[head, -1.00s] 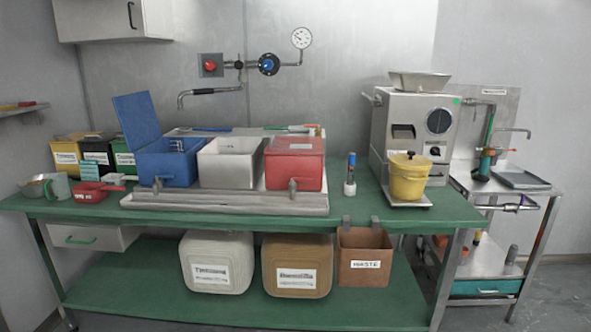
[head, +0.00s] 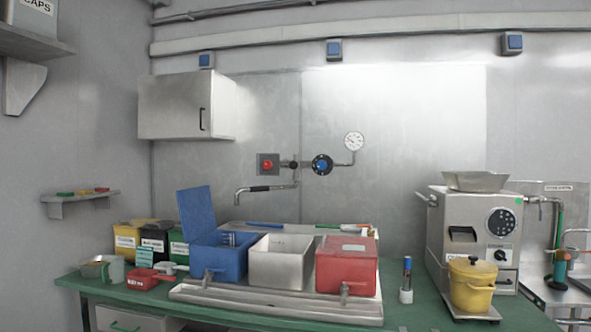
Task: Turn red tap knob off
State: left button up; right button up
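The red knob (head: 267,165) sits on a square grey plate on the back wall, left of the pipe fitting. A blue round valve knob (head: 322,164) is to its right on the same pipe run. A spout with a dark sleeve (head: 262,189) hangs below them and points left. A round white gauge (head: 354,141) stands above the blue knob. Neither of my grippers shows in the head view. I cannot tell from its look whether the red knob is on or off.
The green bench (head: 400,318) holds an open blue bin (head: 217,262), a white bin (head: 281,265) and a red lidded bin (head: 346,268) below the spout. A grinder (head: 474,230) and yellow pot (head: 472,290) stand at right. A wall cabinet (head: 177,105) hangs upper left.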

aim_at(267, 165)
jog(key=u, duration=0.45)
jog(key=k, duration=1.15)
jog(key=u, duration=0.9)
jog(key=i, duration=1.55)
jog(key=z, duration=0.45)
jog(key=i, duration=1.45)
jog(key=z, duration=1)
